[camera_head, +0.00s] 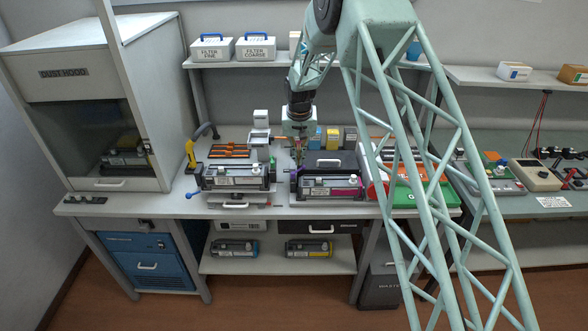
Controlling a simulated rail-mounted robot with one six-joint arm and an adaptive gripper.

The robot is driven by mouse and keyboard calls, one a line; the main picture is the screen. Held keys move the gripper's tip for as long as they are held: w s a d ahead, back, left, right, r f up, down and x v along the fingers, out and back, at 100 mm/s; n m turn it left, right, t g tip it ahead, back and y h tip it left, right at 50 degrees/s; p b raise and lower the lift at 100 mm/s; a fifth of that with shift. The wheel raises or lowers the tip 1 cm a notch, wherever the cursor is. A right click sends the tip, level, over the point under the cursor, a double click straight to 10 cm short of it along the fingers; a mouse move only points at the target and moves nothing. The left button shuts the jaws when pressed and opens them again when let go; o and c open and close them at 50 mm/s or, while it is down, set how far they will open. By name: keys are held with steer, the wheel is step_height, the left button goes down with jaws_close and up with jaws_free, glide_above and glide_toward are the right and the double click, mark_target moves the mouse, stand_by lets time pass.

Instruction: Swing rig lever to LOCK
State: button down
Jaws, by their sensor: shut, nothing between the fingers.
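A rig (236,200) stands on the bench left of centre with a grey and black toner cartridge (235,177) on it. A thin lever with a blue ball end (190,195) sticks out at the rig's left side, pointing left; any LOCK marking is too small to read. My gripper (299,157) hangs over the bench, pointing down, to the right of the rig and well apart from the lever. It is shut and empty, behind a second cartridge with magenta ends (331,187). Its fingertips are small and partly lost against the things behind.
A dust hood (68,73) stands at the left, near a yellow upright tool (191,155). An orange-slotted tray (229,152) lies behind the rig. Small coloured boxes (333,138) stand behind my gripper. My arm's lattice crosses the right side, hiding part of a green-edged tray (434,195).

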steer(key=shift+s+d+b, duration=0.3)
steer(key=shift+d+b, duration=0.05)
steer(key=shift+d, duration=0.25)
steer(key=shift+s+d+b, duration=0.3)
steer(key=shift+d, duration=0.3)
stand_by(1.0)
steer(key=shift+s+d+b, duration=0.7)
steer(key=shift+s+d, duration=0.15)
steer(key=shift+s, duration=0.2)
stand_by(1.7)
steer(key=shift+r, duration=0.1)
step_height(320, 180, up, 7)
steer(key=p, duration=0.2)
stand_by(1.2)
stand_by(0.5)
